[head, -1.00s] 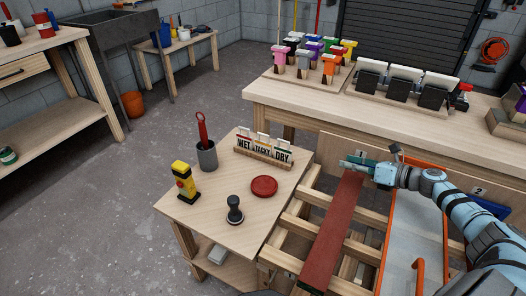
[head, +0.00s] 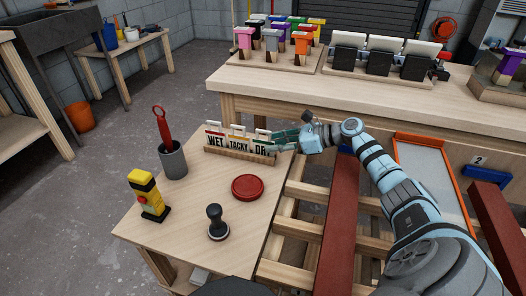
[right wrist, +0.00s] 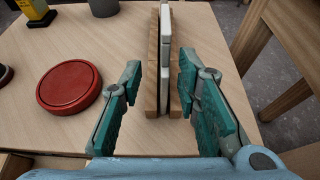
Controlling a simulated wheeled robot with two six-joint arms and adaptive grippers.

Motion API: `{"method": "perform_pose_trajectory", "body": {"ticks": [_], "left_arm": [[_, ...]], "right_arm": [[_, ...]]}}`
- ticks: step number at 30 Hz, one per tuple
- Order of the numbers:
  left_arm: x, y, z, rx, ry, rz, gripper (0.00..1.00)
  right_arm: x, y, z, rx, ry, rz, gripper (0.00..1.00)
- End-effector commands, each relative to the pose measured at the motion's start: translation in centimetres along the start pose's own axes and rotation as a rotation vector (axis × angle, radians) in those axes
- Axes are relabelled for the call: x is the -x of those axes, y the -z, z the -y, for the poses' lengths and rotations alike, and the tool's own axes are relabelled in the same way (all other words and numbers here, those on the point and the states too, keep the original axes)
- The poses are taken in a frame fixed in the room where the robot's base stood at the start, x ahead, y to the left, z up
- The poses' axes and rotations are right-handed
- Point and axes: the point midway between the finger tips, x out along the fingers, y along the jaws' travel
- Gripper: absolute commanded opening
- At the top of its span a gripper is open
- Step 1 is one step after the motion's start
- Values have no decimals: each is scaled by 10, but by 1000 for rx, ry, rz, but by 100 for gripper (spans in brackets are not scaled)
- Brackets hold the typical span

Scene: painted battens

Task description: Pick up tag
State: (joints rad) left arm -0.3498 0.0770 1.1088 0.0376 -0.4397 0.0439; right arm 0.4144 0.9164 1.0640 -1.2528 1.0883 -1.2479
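Three white tags lettered WET (head: 215,140), TACKY (head: 238,143) and DRY (head: 262,151) stand upright in a slotted wooden rack (head: 232,156) on the small table. My right gripper (head: 279,142) is at the DRY end of the rack and partly covers that tag. In the right wrist view the right gripper (right wrist: 160,75) is open, with one finger on each side of the rack line. The tags (right wrist: 165,50) show edge-on between the fingers, with a visible gap to each finger. My left gripper is not in view.
The small table (head: 185,240) also holds a red disc (head: 248,187), a black stamp (head: 217,225), a yellow-black device (head: 147,195) and a grey cup (head: 173,160) with a red tool. A red batten (head: 338,220) lies across the wooden frame on the right. A long bench (head: 300,91) stands behind.

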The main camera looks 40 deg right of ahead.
Motion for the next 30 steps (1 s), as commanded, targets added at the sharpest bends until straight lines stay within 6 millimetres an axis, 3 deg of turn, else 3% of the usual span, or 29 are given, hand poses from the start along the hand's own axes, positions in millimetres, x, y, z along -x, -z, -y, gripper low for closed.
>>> {"method": "perform_pose_trajectory", "body": {"ticks": [4,8,13,19,30], "left_arm": [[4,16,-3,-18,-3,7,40],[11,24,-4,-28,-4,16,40],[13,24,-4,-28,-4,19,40],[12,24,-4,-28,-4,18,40],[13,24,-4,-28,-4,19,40]], "right_arm": [[-30,-5,5,-1,-2,7,30],[-44,-6,4,-2,-3,3,30],[-43,-6,4,-1,-2,1,30],[-43,-6,4,-1,-2,1,0],[-42,-7,4,-1,-1,1,0]]}}
